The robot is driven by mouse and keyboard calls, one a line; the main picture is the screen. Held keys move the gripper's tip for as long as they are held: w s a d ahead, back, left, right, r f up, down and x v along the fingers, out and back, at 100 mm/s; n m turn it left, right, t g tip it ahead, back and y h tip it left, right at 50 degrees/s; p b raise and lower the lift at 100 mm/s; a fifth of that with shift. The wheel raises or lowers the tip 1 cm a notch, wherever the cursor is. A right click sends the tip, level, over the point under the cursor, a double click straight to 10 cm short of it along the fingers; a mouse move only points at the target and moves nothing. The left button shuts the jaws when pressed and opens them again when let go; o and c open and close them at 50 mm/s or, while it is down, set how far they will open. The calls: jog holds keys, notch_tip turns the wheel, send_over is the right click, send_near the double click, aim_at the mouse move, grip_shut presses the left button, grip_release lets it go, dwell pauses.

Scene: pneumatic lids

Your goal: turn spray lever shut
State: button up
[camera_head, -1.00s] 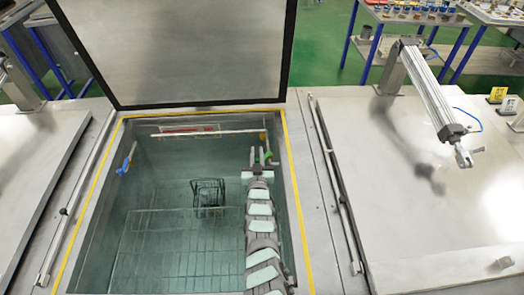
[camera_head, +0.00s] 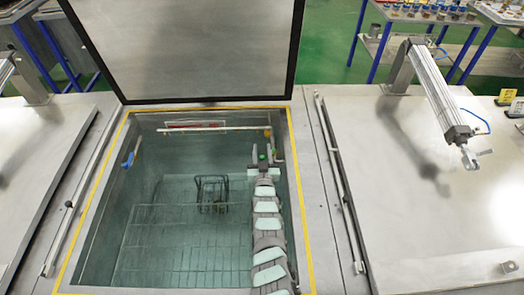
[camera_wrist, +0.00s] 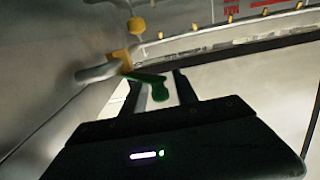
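The green spray lever (camera_wrist: 150,84) sits on a pipe with a yellow fitting (camera_wrist: 120,60) at the tank's far right corner. In the head view the green lever (camera_head: 262,158) is small and partly hidden by my gripper. My gripper (camera_wrist: 158,82) is open, its two dark fingers reaching up on either side of the lever's green end in the wrist view. I cannot tell whether a finger touches it. In the head view my gripper (camera_head: 264,163) is at the lever, with my arm running down the tank's right side.
The open tank (camera_head: 110,190) has a yellow-edged rim and a raised lid (camera_head: 190,50) behind it. A blue lever (camera_head: 132,152) is on its left wall. A dark wire basket (camera_head: 212,193) is inside. A spray pipe (camera_head: 210,129) crosses the far wall.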

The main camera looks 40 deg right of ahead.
aim_at(262, 159)
jog(key=shift+s+a+r+p, duration=0.1)
jog(key=shift+p, duration=0.2)
jog(key=p+v, duration=0.7)
jog(key=p, duration=0.1)
jog(key=shift+s, duration=0.15)
